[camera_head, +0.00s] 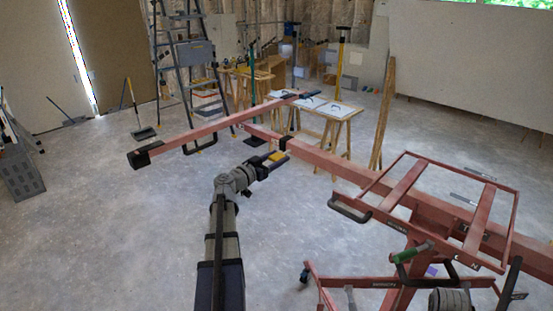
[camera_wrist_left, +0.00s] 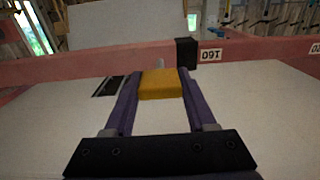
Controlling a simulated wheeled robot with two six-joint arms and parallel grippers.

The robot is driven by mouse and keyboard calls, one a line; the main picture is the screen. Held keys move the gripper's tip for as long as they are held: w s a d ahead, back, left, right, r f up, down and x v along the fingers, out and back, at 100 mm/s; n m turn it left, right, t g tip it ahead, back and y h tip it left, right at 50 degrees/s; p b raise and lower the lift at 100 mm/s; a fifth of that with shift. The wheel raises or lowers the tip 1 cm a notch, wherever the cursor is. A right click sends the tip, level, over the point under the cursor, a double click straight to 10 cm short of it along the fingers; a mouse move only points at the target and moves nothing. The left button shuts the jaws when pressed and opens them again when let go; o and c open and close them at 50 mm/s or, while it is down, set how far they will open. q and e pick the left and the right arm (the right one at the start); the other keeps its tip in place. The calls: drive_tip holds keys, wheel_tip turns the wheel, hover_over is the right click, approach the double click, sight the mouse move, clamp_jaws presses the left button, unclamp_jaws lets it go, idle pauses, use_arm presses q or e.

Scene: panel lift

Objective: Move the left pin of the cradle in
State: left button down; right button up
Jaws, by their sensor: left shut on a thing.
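The red cradle arm of the panel lift runs from the middle of the head view to the tilting frame (camera_head: 463,205) on the right. Its left pin has a yellow grip (camera_head: 277,156), just below the black collar (camera_head: 285,143) on the red bar (camera_head: 330,161). My left gripper (camera_head: 274,160) is shut on this yellow grip. In the left wrist view the yellow grip (camera_wrist_left: 160,85) sits between the two purple fingers, with a short grey stub behind it, beside the black collar (camera_wrist_left: 187,53). How deep the pin sits is hidden. My right gripper cannot be made out.
A red crossbar (camera_head: 210,129) with black ends extends left. A green handle (camera_head: 412,252) is on the lift's mast at lower right. Trestle tables (camera_head: 340,111), a stepladder (camera_head: 195,53) and a leaning plank (camera_head: 383,115) stand behind.

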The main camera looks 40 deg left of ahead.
sight(272, 160)
use_arm(q)
drive_tip(key=w, duration=0.3)
drive_tip(key=shift+w+d, duration=0.1)
drive_tip(key=shift+w, duration=0.15)
drive_tip(key=shift+c, duration=1.1)
unclamp_jaws()
drive_tip(key=shift+s, duration=0.1)
drive_tip(key=shift+s+a, duration=0.15)
drive_tip(key=shift+s, duration=1.8)
drive_tip(key=shift+s+a, duration=0.1)
drive_tip(key=shift+s, duration=1.8)
